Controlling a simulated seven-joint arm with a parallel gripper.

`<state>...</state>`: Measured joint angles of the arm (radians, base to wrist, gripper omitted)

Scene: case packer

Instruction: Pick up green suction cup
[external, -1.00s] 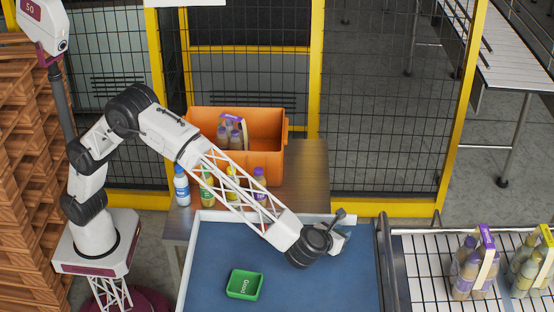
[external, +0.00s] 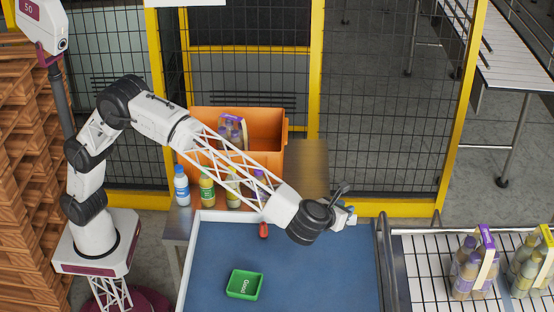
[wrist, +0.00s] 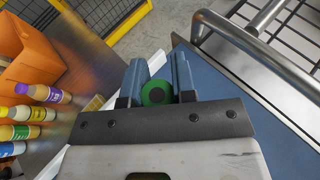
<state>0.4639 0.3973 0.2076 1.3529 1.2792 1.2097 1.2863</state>
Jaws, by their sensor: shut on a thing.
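The green suction cup (wrist: 155,93) shows in the wrist view as a green disc with a dark centre. It sits between the two blue fingers of my gripper (wrist: 158,66), which are shut on it. In the external view my gripper (external: 346,214) is at the right end of the arm, above the back right part of the blue work surface (external: 310,275). The cup cannot be made out there.
A green tray (external: 244,284) lies on the blue surface. A small red object (external: 263,230) is near its back edge, partly under my arm. An orange crate (external: 270,160) and several bottles (external: 182,188) stand behind. A metal rail (external: 385,262) borders the right side.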

